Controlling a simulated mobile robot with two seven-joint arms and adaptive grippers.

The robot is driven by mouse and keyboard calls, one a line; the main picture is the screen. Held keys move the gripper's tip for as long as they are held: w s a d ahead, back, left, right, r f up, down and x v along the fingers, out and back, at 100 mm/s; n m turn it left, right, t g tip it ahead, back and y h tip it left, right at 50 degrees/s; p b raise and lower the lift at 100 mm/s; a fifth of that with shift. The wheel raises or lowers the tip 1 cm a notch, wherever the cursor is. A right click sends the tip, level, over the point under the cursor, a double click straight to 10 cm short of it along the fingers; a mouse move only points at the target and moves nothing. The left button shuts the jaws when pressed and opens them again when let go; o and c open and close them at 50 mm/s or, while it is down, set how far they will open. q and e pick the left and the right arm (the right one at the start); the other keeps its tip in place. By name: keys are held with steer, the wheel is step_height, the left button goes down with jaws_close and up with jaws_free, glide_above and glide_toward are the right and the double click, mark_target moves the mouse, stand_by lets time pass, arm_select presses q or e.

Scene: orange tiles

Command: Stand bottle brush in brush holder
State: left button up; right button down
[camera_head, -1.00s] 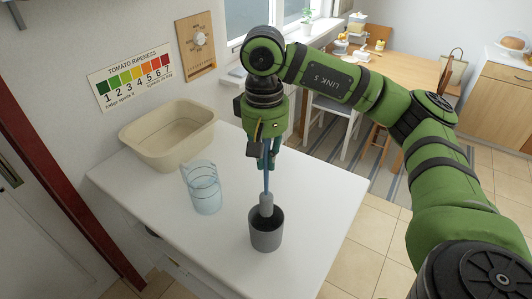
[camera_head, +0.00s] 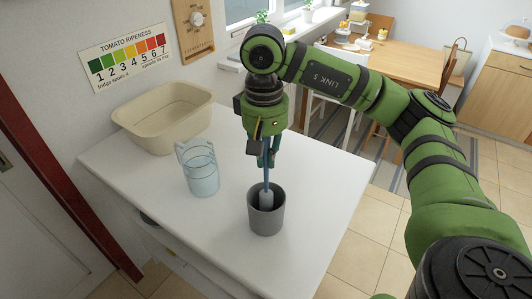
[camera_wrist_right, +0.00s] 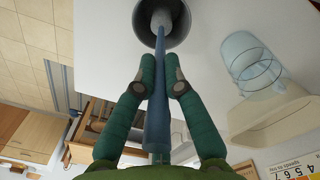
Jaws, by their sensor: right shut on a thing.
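The bottle brush (camera_head: 266,199) has a thin blue handle and a pale grey head. It hangs upright, head down. My right gripper (camera_head: 267,160) is shut on its handle; the right wrist view shows both fingers (camera_wrist_right: 162,80) closed around the blue handle (camera_wrist_right: 158,120). The brush holder (camera_head: 266,222) is a dark grey round cup on the white table. The brush head is within the cup's mouth, its lower end partly hidden; I cannot tell whether it touches the bottom. The holder (camera_wrist_right: 180,35) shows at the top of the right wrist view. My left gripper is out of view.
A clear bluish jug (camera_head: 201,172) stands left of the holder. A beige basin (camera_head: 164,118) sits behind it against the wall. The white table (camera_head: 225,255) is bare around the holder, with its right edge close by.

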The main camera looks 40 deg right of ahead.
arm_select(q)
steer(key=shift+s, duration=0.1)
arm_select(e)
steer(key=c, duration=1.2)
jaws_free()
steer(key=shift+c, duration=0.2)
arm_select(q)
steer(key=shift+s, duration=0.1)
arm_select(e)
step_height(320, 180, up, 12)
steer(key=shift+w, duration=0.1)
